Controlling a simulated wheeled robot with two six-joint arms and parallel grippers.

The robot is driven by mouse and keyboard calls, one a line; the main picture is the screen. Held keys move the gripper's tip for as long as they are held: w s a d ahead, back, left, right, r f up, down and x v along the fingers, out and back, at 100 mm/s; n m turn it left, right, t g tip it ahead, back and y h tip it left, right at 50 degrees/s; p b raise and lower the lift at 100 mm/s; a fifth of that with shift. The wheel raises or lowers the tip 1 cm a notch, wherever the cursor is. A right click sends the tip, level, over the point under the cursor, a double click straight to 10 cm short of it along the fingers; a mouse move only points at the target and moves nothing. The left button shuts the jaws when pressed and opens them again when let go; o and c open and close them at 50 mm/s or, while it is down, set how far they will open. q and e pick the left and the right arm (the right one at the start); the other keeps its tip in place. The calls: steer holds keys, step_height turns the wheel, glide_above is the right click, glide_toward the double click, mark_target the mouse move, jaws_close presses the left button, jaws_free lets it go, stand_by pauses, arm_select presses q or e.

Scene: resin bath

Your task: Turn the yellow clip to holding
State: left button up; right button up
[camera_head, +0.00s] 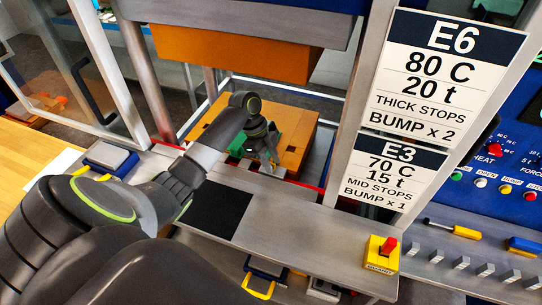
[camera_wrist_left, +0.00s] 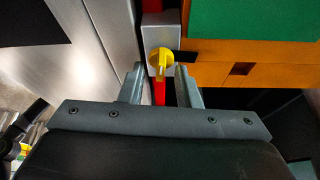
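The yellow clip (camera_wrist_left: 160,60) shows in the left wrist view as a small rounded head with a short tab pointing down. It sits at the end of a grey block (camera_wrist_left: 161,32), over a red strip (camera_wrist_left: 159,92). My left gripper (camera_wrist_left: 160,78) is open, with one finger on each side of the clip's line and a visible gap to each. I cannot tell whether the fingertips are level with the clip. In the head view my left gripper (camera_head: 266,150) points down at the press's front edge, and I cannot make out the clip there. My right gripper is not in view.
An orange lower block (camera_head: 297,138) with a green plate (camera_head: 240,145) lies beyond the gripper, under an orange upper block (camera_head: 235,52). Metal posts stand either side. A grey ledge (camera_head: 290,225) runs in front, with a yellow guard switch box (camera_head: 381,255) at its right.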

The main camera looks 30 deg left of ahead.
arm_select(q)
steer(key=shift+f, duration=0.2)
steer(key=shift+c, duration=0.2)
steer(key=c, duration=0.6)
steer(key=shift+n+t, duration=0.3)
steer(key=shift+n, duration=0.4)
steer(key=o, duration=0.6)
steer(key=shift+o, duration=0.2)
